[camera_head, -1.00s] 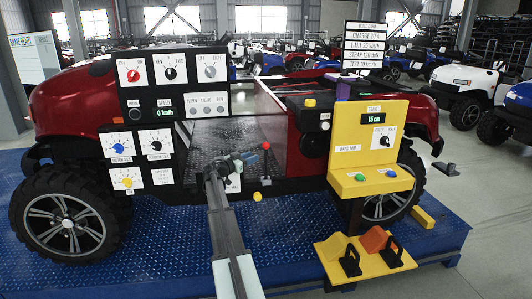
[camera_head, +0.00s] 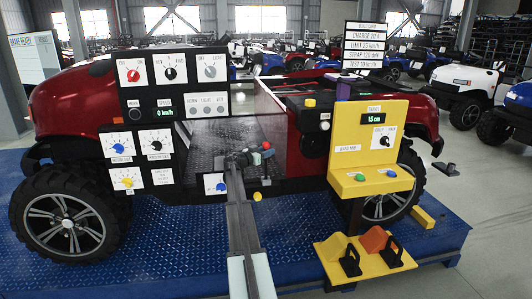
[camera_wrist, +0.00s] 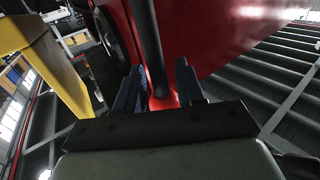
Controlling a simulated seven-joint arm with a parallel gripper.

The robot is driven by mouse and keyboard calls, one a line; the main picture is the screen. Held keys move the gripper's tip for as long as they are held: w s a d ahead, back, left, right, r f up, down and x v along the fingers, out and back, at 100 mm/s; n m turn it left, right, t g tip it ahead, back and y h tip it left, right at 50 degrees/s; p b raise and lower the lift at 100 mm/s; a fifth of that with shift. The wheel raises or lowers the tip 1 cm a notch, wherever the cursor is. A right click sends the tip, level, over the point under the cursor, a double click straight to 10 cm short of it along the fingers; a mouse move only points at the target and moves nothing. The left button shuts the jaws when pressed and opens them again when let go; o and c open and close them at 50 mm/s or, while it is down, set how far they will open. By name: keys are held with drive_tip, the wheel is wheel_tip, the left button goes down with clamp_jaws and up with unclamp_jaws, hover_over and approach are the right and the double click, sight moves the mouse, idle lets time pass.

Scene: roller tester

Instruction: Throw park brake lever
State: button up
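The park brake lever is a black shaft with a red knob (camera_head: 266,145), standing in the opening in the side of the red vehicle. In the wrist view its dark shaft (camera_wrist: 146,40) runs down from the top edge toward the red knob (camera_wrist: 163,98) between my fingers. My gripper (camera_head: 262,156) is at the knob in the head view and hides much of the shaft. In the wrist view my gripper (camera_wrist: 160,85) is open, one bluish finger on each side of the lever. Whether either finger touches it is unclear.
Panels with dials (camera_head: 172,68) stand left of the lever. A yellow console (camera_head: 372,150) with green and blue buttons stands to the right. A yellow pedal plate (camera_head: 330,250) is low in front. The blue platform (camera_head: 180,260) lies below.

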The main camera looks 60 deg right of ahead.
drive_tip(key=shift+c, duration=0.2)
clamp_jaws()
drive_tip(key=shift+r, duration=0.1)
